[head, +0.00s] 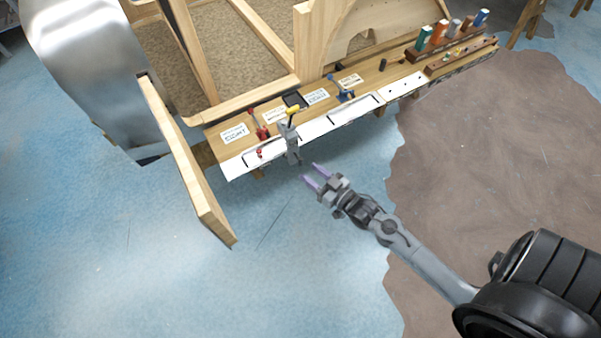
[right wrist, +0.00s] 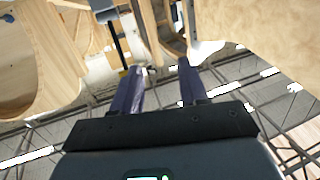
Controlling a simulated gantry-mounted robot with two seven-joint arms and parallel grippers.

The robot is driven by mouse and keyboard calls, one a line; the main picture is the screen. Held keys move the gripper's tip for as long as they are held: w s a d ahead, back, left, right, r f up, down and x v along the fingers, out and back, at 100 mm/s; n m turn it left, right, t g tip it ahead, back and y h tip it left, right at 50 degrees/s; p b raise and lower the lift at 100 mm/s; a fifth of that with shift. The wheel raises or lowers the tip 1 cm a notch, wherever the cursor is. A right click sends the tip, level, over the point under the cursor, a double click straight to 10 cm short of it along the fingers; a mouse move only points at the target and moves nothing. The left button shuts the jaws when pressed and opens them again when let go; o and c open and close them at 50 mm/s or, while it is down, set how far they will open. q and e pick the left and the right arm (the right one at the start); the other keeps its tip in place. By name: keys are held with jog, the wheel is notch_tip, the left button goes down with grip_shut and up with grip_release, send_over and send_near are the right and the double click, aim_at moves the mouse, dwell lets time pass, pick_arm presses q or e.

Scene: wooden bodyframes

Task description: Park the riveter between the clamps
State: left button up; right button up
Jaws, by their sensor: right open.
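My right gripper (head: 309,172) is open and empty, with its purple fingertips pointing up-left toward the bench's front edge. A grey tool (head: 291,145) with a yellow and black upper part, apparently the riveter, is at that edge, just beyond my fingertips and apart from them. Whether it rests on the bench is unclear. A red clamp (head: 262,133) is left of it and a blue clamp (head: 346,95) is farther right, both on the bench. In the right wrist view the two fingers (right wrist: 158,90) are spread, with a dark and grey object (right wrist: 114,30) beyond. My left gripper is out of view.
The wooden bench (head: 375,77) carries white label cards, a small black square (head: 294,99) and white front panels. A wooden board (head: 185,165) juts out at the left. Coloured bottles or blocks (head: 437,33) stand in a rack at far right. The floor in front is clear.

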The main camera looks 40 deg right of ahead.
jog(key=b, duration=1.1)
send_near(301, 161)
jog(key=s+a+r, duration=0.1)
jog(key=s+a, duration=0.1)
notch_tip(301, 161, down, 3)
jog(key=w+d+t+h+b, duration=0.1)
jog(key=w+d+b, duration=0.1)
jog(key=b, duration=0.4)
jog(key=w+b, duration=0.1)
jog(key=w, duration=0.4)
jog(key=w+b, duration=0.1)
jog(key=w, duration=0.4)
jog(key=shift+w+a+f, duration=0.15)
jog(key=shift+w, duration=0.2)
jog(key=shift+c, duration=0.2)
jog(key=shift+c, duration=1.1)
grip_shut()
